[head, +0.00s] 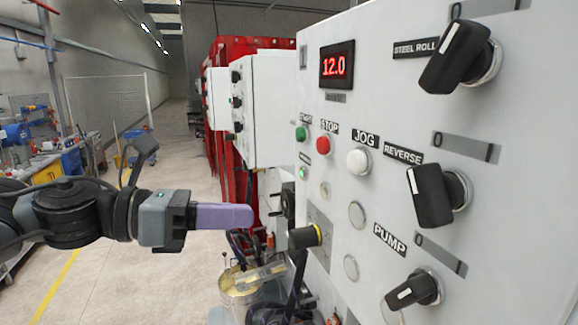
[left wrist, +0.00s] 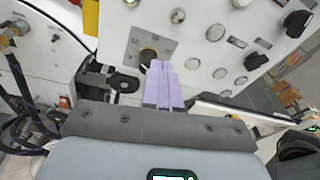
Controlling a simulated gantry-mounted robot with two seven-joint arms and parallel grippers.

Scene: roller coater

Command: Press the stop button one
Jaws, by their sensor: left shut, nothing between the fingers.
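The red stop button (head: 323,145) sits on the light grey control panel (head: 345,110) under a STOP label, between a green button (head: 301,133) and a white JOG button (head: 358,161). My left gripper (head: 250,216) has purple fingers, shut and empty. In the head view it is left of the panel and lower than the stop button, apart from it. In the left wrist view the shut fingers (left wrist: 160,68) point toward the panel, near a dark knob (left wrist: 148,56). I cannot pick out the red button in that view. My right gripper is not in view.
A red display (head: 337,65) reads 12.0 above the buttons. Black selector knobs (head: 455,55) stick out on the right side of the panel. A black and yellow knob (head: 305,236) juts out low on the left. Open floor lies behind my left arm.

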